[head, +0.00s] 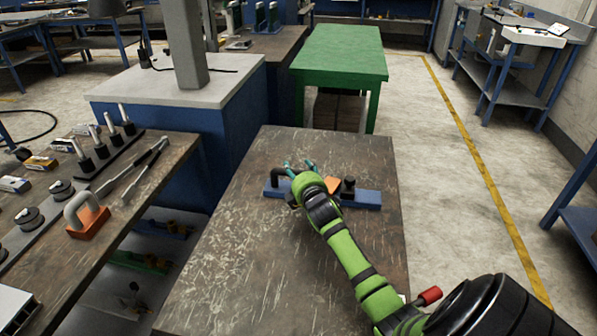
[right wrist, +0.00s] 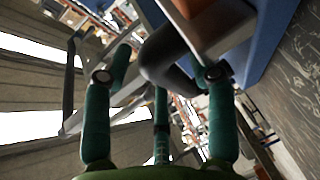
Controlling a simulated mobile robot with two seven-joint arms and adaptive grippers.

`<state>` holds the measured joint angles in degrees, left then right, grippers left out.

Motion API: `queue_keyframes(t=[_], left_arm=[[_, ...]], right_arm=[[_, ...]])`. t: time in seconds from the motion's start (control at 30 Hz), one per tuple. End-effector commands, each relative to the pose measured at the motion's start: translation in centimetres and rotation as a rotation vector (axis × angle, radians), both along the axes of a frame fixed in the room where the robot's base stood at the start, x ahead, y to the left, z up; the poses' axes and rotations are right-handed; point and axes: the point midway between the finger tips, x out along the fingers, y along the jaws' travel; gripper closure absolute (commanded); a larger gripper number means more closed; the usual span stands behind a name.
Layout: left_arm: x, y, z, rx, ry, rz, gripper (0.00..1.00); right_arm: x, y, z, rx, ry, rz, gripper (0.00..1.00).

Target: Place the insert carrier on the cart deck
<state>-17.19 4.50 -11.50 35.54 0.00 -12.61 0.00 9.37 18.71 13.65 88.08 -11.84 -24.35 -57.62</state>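The insert carrier (head: 368,198) is a long blue bar with an orange block (head: 333,184) and black upright parts. It appears to lie crosswise on the brown, scratched top (head: 262,235) in front of me. My right gripper (head: 299,165) is over the carrier's left part, and my arm covers its middle. In the right wrist view, the teal fingers (right wrist: 167,72) stand apart on both sides of a dark, bent handle (right wrist: 165,58); a gap shows at the left finger. The carrier's blue side (right wrist: 266,38) shows there too. My left gripper is out of view.
A bench (head: 75,270) at left holds an orange block with a grey handle (head: 86,215), black pegs and long tongs. A blue cabinet with a grey top (head: 150,92) and a green table (head: 340,52) stand behind. Bare floor lies at right.

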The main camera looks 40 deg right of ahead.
Motion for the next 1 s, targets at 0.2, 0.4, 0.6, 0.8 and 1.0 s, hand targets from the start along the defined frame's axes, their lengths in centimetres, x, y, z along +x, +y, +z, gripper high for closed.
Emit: queue_keyframes(t=[0.2,0.4,0.6,0.8,1.0], left_arm=[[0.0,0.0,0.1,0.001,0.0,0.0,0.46],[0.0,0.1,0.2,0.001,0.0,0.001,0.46],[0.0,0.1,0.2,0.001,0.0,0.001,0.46],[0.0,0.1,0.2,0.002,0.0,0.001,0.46],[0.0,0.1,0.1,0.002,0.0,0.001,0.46]], right_arm=[[0.0,0.0,0.2,0.0,0.0,0.0,0.43],[-1.6,0.7,0.4,-0.001,0.002,0.0,0.43],[-5.1,2.4,1.0,-0.001,0.002,0.001,0.43],[-8.4,3.9,1.8,-0.001,0.0,0.0,0.43],[-10.3,4.8,2.1,0.0,0.0,0.0,0.43]])
